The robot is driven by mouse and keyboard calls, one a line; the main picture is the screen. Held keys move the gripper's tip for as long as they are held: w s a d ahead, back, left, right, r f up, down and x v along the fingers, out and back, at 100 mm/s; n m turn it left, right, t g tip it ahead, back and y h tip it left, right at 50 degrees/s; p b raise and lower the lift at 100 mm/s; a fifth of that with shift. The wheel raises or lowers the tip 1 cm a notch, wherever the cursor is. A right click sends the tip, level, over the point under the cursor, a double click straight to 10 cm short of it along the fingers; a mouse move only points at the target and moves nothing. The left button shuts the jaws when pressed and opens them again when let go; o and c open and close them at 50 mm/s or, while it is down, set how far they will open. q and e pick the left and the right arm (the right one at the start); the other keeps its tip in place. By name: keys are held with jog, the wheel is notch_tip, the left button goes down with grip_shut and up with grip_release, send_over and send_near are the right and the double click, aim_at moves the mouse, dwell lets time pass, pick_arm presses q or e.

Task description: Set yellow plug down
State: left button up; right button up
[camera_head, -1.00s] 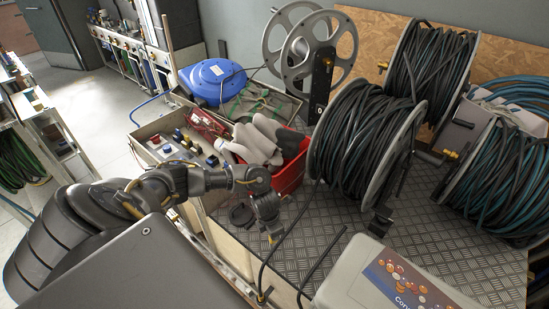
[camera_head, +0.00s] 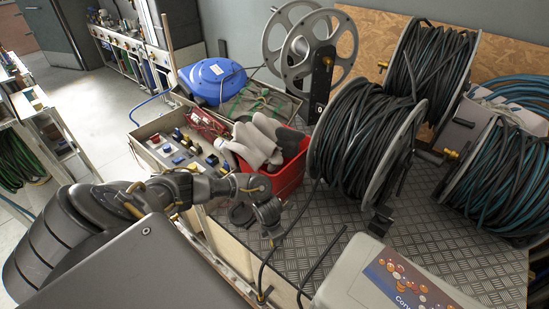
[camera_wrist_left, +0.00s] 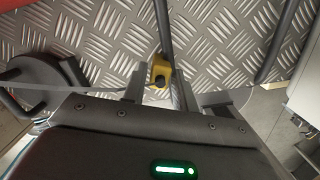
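The yellow plug (camera_wrist_left: 161,72) sits between the fingers of my left gripper (camera_wrist_left: 160,86) in the left wrist view, with a black cable running up from it. I cannot tell whether the plug touches the plate. My right gripper is in neither view.
A red bin (camera_head: 290,176) holding gloves stands just behind the gripper. A cable reel (camera_head: 350,140) is to its right, and a grey case (camera_head: 355,275) lies at front right. A box of switches (camera_head: 160,140) is behind left. Bare tread plate (camera_head: 325,225) lies between.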

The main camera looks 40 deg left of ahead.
pick_arm(q)
jog(key=shift+o, duration=1.1)
jog(key=shift+r, duration=0.2)
notch_tip(320, 180, up, 12)
jog(key=s, duration=0.1)
jog(key=shift+s+a+p, duration=0.2)
jog(key=shift+a+p, duration=0.1)
jog(key=shift+p, duration=0.15)
